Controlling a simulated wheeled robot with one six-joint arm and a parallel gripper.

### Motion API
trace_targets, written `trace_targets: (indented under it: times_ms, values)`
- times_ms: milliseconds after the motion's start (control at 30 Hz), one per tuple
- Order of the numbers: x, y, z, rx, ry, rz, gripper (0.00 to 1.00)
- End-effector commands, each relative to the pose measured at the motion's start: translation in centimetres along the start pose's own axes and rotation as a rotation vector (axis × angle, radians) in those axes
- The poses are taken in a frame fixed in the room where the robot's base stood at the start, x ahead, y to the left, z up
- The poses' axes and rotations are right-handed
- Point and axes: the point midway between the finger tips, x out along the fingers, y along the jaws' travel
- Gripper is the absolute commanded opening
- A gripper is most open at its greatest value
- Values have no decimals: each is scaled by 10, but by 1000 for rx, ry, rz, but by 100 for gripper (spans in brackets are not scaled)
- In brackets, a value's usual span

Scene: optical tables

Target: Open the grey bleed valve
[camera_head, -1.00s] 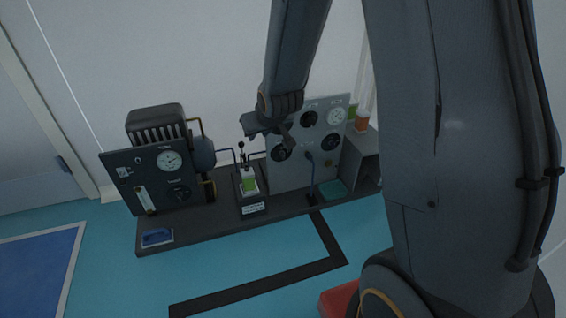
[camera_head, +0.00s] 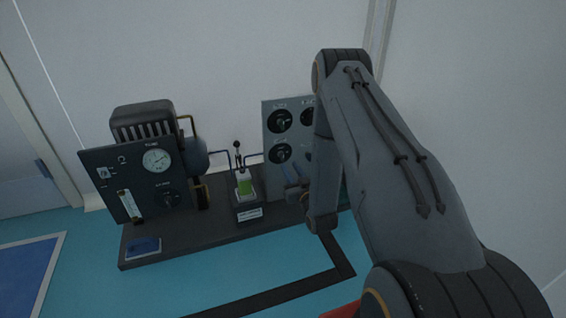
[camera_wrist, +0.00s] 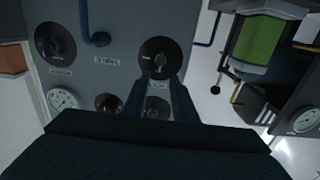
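A grey upright panel (camera_head: 270,178) carries several round dark knobs, and their labels are too blurred to read, so I cannot tell for certain which is the bleed valve. The lower-left knob (camera_head: 280,153) has a grey pointer; it also shows ahead of my fingertips in the wrist view (camera_wrist: 160,57). My gripper (camera_wrist: 161,76) is open and empty, its two fingers apart just in front of the panel by this knob. Contact cannot be made out. In the head view my gripper (camera_head: 294,190) is low before the panel, and my arm hides the panel's right part.
A dark unit with a gauge (camera_head: 140,185) stands farther left. A blue item (camera_head: 144,247) lies on the dark base (camera_head: 190,246). The wrist view shows a gauge (camera_wrist: 62,99) and a blue pipe (camera_wrist: 97,38).

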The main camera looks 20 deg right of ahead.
Motion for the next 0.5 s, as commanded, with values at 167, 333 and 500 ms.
trace_targets:
  times_ms: [167, 333, 500]
  values:
    - [14, 0, 1, -1, 12, -1, 25]
    - [41, 0, 2, -1, 11, -1, 25]
    - [64, 0, 1, 0, 9, 0, 25]
